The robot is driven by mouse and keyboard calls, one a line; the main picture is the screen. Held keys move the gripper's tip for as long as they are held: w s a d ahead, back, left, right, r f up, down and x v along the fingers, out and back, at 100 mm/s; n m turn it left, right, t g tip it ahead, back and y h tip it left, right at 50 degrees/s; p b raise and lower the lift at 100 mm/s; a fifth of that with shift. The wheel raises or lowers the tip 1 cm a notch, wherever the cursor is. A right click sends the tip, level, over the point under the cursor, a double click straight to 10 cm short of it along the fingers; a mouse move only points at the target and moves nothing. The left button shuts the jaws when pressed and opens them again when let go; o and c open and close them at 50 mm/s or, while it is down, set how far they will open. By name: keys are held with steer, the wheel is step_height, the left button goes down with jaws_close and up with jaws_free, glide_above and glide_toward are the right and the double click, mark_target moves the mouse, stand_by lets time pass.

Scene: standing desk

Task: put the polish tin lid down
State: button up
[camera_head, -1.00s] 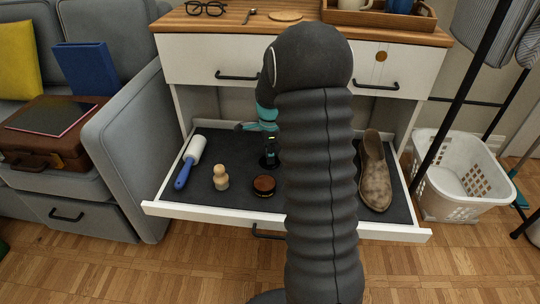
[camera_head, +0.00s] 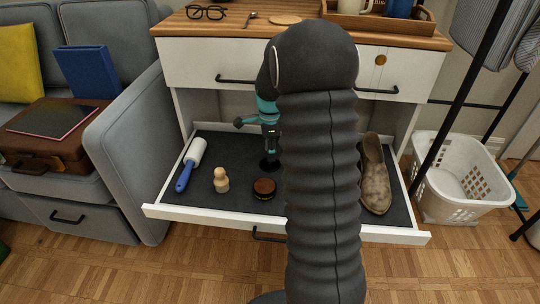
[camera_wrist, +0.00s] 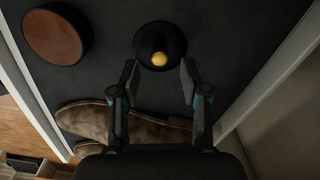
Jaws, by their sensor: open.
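The polish tin lid (camera_wrist: 147,52), a black disc with a yellow knob on top, appears to lie on the dark drawer mat. In the head view it is a small dark disc (camera_head: 268,167) just behind the polish tin. The tin (camera_head: 264,188) has a black wall and a brown top; it also shows at the upper left of the wrist view (camera_wrist: 55,36). My gripper (camera_wrist: 159,76) is open, its fingertips apart on either side of the lid's near edge. I see no finger touching the lid. In the head view my arm partly hides the gripper.
In the open drawer (camera_head: 180,212) are a blue-handled lint roller (camera_head: 190,163), a wooden peg-shaped object (camera_head: 221,180) and a brown shoe (camera_head: 374,175). The shoe also shows below the lid in the wrist view (camera_wrist: 85,117).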

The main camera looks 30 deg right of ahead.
step_height(320, 180, up, 9)
steer(key=p, duration=0.1)
steer(key=s+a+r+n+t, duration=0.3)
steer(key=s+a+r+n, duration=0.7)
steer(key=s, duration=0.2)
steer(key=s+a+n+t, duration=0.1)
steer(key=s+a+n, duration=0.2)
steer(key=s+n, duration=0.3)
steer(key=s+a+n+t, duration=0.1)
steer(key=s+a+n, duration=0.2)
steer(key=s, duration=0.7)
steer(key=n, duration=0.2)
steer(key=shift+a+f+n+t, duration=0.3)
steer(key=shift+a+n, duration=0.05)
steer(key=shift+n, duration=0.05)
step_height(320, 180, up, 7)
steer(key=p, duration=0.7)
steer(key=shift+r+p, duration=0.15)
steer(key=shift+p, duration=0.15)
